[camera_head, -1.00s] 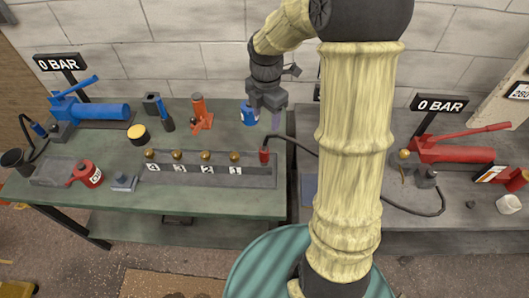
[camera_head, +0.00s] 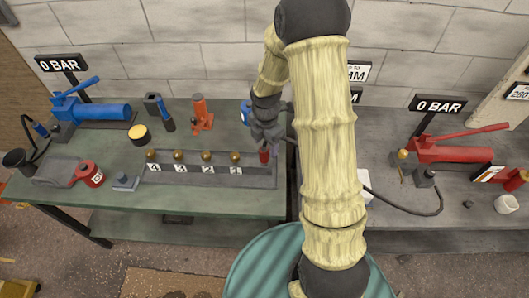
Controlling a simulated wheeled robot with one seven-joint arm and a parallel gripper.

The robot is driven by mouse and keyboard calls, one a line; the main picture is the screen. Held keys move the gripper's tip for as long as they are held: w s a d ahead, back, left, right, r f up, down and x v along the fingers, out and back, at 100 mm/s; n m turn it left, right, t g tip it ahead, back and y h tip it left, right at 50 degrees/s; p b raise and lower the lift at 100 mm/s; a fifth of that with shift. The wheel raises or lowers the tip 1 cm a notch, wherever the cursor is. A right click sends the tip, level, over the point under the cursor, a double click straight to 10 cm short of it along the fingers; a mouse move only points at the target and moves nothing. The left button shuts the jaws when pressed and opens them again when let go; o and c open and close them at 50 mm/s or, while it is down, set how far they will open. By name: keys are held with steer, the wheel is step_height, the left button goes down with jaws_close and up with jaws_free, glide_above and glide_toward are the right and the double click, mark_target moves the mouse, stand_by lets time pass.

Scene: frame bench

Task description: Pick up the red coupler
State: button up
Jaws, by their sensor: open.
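The red coupler (camera_head: 264,154) stands upright at the right end of the grey numbered rack (camera_head: 207,180) on the green bench. It is on the end of a dark hose. My gripper (camera_head: 268,140) is open and points down right at the coupler's top. The gripper partly hides the coupler, and I cannot tell whether the fingers are around it or just behind it.
Several brass knobs (camera_head: 207,156) line the rack, left of the coupler. A blue object (camera_head: 246,113) stands just behind, partly hidden by my gripper. An orange jack (camera_head: 201,115) is further left. A red pump (camera_head: 452,152) sits on the right bench.

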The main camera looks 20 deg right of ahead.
mark_target(264, 151)
steer(key=shift+w+a+f+p, duration=0.1)
steer(key=shift+f+p, duration=0.2)
steer(key=shift+f, duration=0.55)
steer(key=shift+w+d+f+p, duration=0.1)
steer(key=shift+f+p, duration=0.15)
steer(key=shift+f, duration=0.65)
steer(key=shift+w+a+f+p, duration=0.1)
steer(key=shift+f+p, duration=0.2)
steer(key=shift+f, duration=0.55)
steer(key=c, duration=1.2)
steer(key=shift+r, duration=0.15)
step_height(264, 151, up, 10)
steer(key=shift+f+b, duration=0.1)
steer(key=shift+b, duration=0.75)
